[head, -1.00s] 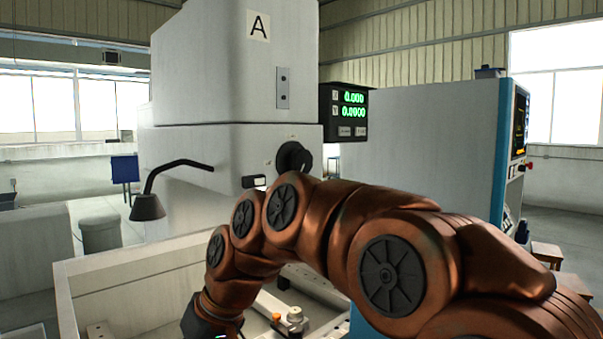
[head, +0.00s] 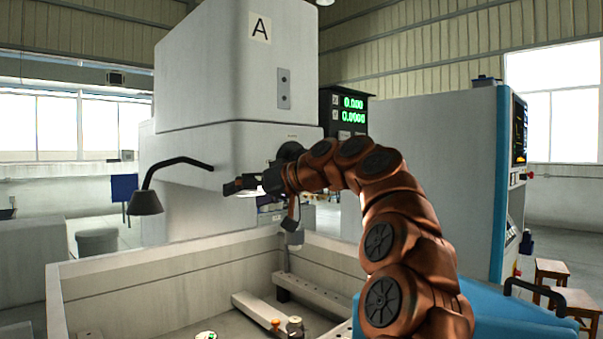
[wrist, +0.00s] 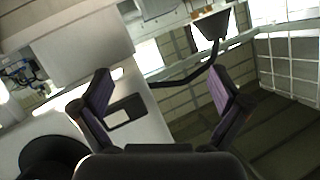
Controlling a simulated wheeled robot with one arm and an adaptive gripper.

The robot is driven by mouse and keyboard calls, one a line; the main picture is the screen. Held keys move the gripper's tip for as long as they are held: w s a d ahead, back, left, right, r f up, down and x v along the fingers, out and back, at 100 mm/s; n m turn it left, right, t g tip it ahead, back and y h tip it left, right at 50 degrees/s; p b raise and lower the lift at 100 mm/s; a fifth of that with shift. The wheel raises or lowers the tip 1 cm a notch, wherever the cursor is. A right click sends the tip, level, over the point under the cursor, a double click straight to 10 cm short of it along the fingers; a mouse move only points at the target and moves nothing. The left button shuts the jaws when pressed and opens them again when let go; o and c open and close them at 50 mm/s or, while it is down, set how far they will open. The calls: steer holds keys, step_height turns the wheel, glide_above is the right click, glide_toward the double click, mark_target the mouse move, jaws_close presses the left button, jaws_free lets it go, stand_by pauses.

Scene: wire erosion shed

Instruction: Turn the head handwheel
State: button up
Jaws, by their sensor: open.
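The head handwheel (head: 289,151) is a black round wheel on the front of the pale machine head (head: 222,150) marked A. My wrist partly hides it in the head view. In the wrist view a dark round shape (wrist: 48,156), apparently the wheel, shows at the lower left, outside the jaws. My gripper (head: 238,186) is raised in front of the head, left of the wheel, pointing left. In the wrist view the jaws (wrist: 161,92) are spread wide with nothing between them but background and a small framed plate (wrist: 122,113) on the machine.
A black lamp (head: 146,202) on a bent arm juts out left of my gripper and also shows in the wrist view (wrist: 211,24). The open work tank (head: 175,262) lies below. A readout (head: 345,112) and a tall cabinet (head: 425,165) stand to the right.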

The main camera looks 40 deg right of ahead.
steer(key=s+d+r+t+h+b, duration=0.1)
steer(key=s+d+r+t+h, duration=0.15)
steer(key=d, duration=0.75)
steer(key=s+d+r+t+h+b, duration=0.1)
steer(key=d+r+t+h, duration=0.2)
steer(key=d, duration=0.6)
steer(key=shift+m+y, duration=0.4)
steer(key=shift+y, duration=0.25)
steer(key=w+p, duration=0.1)
steer(key=w, duration=0.1)
steer(key=w+p, duration=0.1)
steer(key=w, duration=0.2)
steer(key=w+a+r+p, duration=0.1)
steer(key=w, duration=0.2)
steer(key=shift+s, duration=0.1)
steer(key=c, duration=1.2)
